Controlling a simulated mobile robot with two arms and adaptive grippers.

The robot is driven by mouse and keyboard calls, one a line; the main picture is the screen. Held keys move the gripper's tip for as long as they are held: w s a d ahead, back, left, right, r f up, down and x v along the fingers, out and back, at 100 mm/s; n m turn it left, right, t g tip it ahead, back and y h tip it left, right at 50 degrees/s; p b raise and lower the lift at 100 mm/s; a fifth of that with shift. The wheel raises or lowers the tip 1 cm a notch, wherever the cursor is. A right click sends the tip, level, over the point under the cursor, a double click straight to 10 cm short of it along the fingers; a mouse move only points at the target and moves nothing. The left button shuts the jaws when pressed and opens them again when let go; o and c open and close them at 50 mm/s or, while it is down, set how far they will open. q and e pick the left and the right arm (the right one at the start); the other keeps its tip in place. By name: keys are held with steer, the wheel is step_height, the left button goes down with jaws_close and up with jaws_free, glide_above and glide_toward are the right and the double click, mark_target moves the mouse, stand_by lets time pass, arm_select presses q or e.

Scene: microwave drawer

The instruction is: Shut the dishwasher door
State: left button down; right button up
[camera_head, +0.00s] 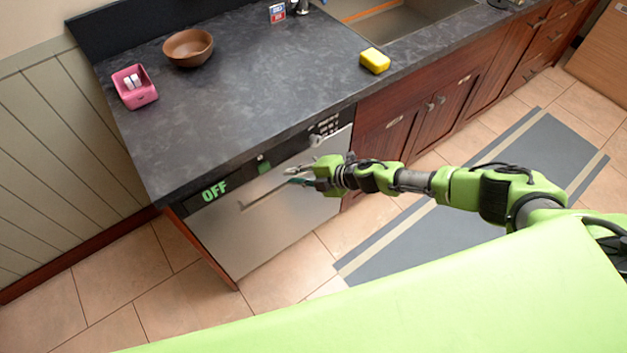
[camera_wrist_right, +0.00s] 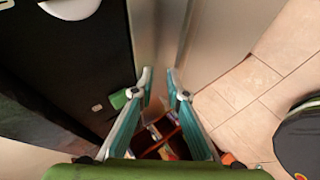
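The dishwasher has a steel door (camera_head: 265,235) under the dark counter, with a green "OFF" display on its black top strip (camera_head: 238,184). The door looks upright and about flush with the counter front; I cannot tell whether a small gap is left. My right gripper (camera_head: 294,176) is in front of the door's upper right part, close to its face; contact is unclear. In the right wrist view its two fingers (camera_wrist_right: 158,76) are a little apart, with nothing seen between the tips. Steel (camera_wrist_right: 157,30) shows just beyond them. My left gripper is not in view.
A brown bowl (camera_head: 188,47), pink holder (camera_head: 134,87) and yellow sponge (camera_head: 374,60) stand on the counter (camera_head: 240,90). Red-brown cabinets (camera_head: 440,105) run to the right. A grey striped mat (camera_head: 420,240) lies on the tiled floor. The floor before the door (camera_head: 280,275) is clear.

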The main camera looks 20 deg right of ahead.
steer(key=s+f+v, duration=0.1)
steer(key=v, duration=0.6)
steer(key=shift+d, duration=0.15)
steer(key=shift+s+f, duration=0.1)
steer(key=s+d+f+m+t+h, duration=0.1)
steer(key=d+f+m+h, duration=0.1)
steer(key=f+m, duration=0.4)
steer(key=s+d+f+m+h, duration=0.15)
steer(key=f+m, duration=0.25)
steer(key=f, duration=0.5)
steer(key=s+d+f+m+g+h, duration=0.1)
steer(key=s+d+f+m+h, duration=0.25)
steer(key=s+f, duration=0.5)
steer(key=s+f+m+g, duration=0.2)
steer(key=s+f, duration=0.2)
steer(key=s, duration=0.7)
steer(key=s+d+f+m+g, duration=0.1)
steer(key=s+f+m+g, duration=0.1)
steer(key=s, duration=1)
steer(key=s+f+m+g+h, duration=0.1)
steer(key=s+f+m, duration=0.3)
steer(key=s, duration=0.8)
step_height(320, 180, down, 2)
steer(key=shift+s+d+f+g, duration=0.1)
steer(key=shift+s+d+g, duration=0.1)
steer(key=shift+g, duration=0.6)
